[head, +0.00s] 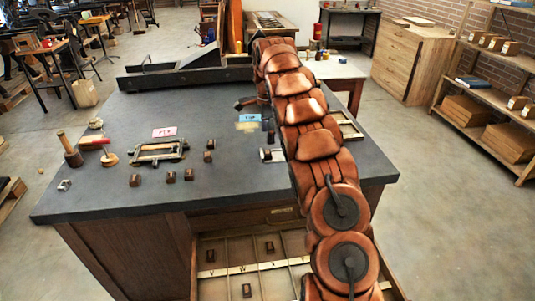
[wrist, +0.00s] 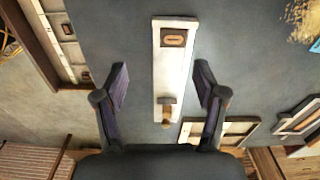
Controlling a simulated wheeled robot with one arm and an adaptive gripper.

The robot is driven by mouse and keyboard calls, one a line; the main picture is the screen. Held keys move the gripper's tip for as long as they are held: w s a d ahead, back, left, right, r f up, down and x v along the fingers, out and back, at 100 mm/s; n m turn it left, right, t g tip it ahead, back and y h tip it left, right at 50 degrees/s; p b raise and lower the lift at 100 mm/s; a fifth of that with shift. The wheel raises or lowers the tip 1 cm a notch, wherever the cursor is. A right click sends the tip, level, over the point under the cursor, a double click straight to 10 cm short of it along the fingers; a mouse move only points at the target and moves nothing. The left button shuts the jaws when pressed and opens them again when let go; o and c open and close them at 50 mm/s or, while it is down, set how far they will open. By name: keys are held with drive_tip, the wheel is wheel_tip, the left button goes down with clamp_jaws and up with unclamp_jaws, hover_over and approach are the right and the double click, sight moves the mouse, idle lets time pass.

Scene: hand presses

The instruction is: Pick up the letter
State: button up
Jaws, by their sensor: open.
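In the wrist view my gripper (wrist: 162,82) is open, with one dark finger on each side of a pale metal strip (wrist: 166,73). Nothing is between the fingers except the strip in view below. A small brown letter block (wrist: 173,38) with a mark on its face sits at the strip's far end, beyond the fingertips. A brass-coloured piece (wrist: 167,108) sits nearer my palm. In the head view several dark letter blocks stand on the dark bench top (head: 110,130), among them one at front left (head: 135,180). My arm hides part of the bench there.
A metal frame (head: 158,151), a pink card (head: 164,132) and a wooden mallet (head: 69,150) are on the bench's left. A blue card (head: 249,117) lies near my arm. An open compartmented drawer (head: 223,271) with letter blocks juts out below the front edge.

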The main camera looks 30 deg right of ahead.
sight(269, 152)
drive_tip(key=shift+w+d+f+m, duration=0.3)
drive_tip(key=shift+w+d+f, duration=0.1)
drive_tip(key=shift+d+f, duration=0.15)
drive_tip(key=shift+f+p, duration=0.45)
drive_tip(key=shift+f, duration=0.7)
drive_tip(key=shift+w+d+f+p, duration=0.15)
drive_tip(key=shift+f+p, duration=0.4)
drive_tip(key=shift+f, duration=0.4)
drive_tip(key=shift+w+d+f+p, duration=0.15)
drive_tip(key=shift+f+p, duration=0.4)
drive_tip(key=shift+f, duration=0.35)
drive_tip(key=shift+a+f, duration=0.15)
drive_tip(key=shift+f, duration=0.65)
drive_tip(key=shift+c, duration=0.3)
drive_tip(key=c, duration=0.9)
